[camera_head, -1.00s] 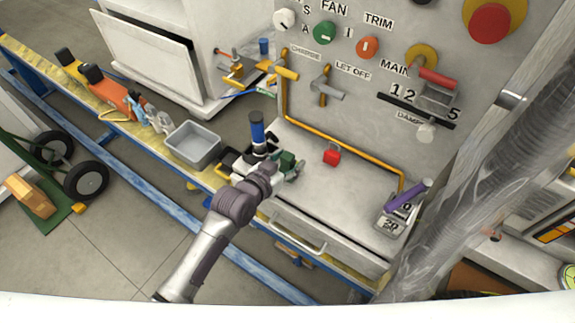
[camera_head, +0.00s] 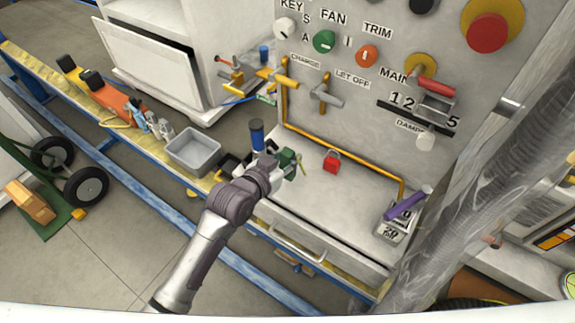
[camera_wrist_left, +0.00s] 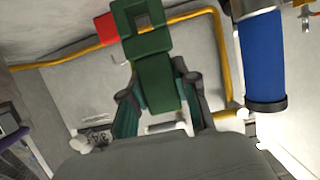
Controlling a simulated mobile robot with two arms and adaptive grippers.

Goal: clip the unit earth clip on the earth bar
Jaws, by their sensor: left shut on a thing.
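My left gripper (camera_head: 277,168) is over the grey worktop of the charging cabinet. It is shut on a green clip (camera_head: 288,157). In the left wrist view the clip (camera_wrist_left: 155,80) is a green block with a square open frame at its far end, held between the fingers (camera_wrist_left: 158,100). A yellow pipe (camera_head: 345,148) runs down and along the foot of the panel, apart from the clip in the head view. I cannot tell for sure which part is the earth bar. My forearm hides part of the worktop. My right gripper is not in view.
A blue-handled cylinder (camera_head: 257,136) stands close left of my left gripper. A red padlock (camera_head: 331,161) is to its right on the worktop. A grey bin (camera_head: 193,150) stands at left. A purple-handled item (camera_head: 407,204) is at right. The worktop's middle is clear.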

